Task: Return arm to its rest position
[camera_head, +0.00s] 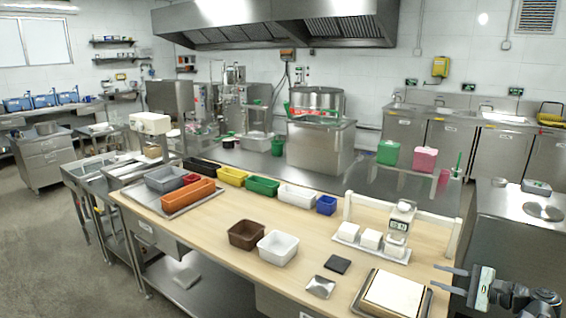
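My gripper (452,280) is at the lower right of the head view, with its two fingers pointing left. The fingers are spread apart with a clear gap between them, and nothing shows between them. It is just beyond the right edge of the wooden-topped table (215,240). A tray with a pale slab (394,295) lies on the table to the left of the fingers, apart from them. Part of my arm shows behind the gripper at the right edge; the rest of the arm is out of view.
A brown bin (247,235) and a white bin (278,247) stand mid-table. Several coloured bins line the back, including an orange one (188,194). A white device (400,226) stands near the right end. A steel counter (520,215) is behind my gripper. Grey floor is open at left.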

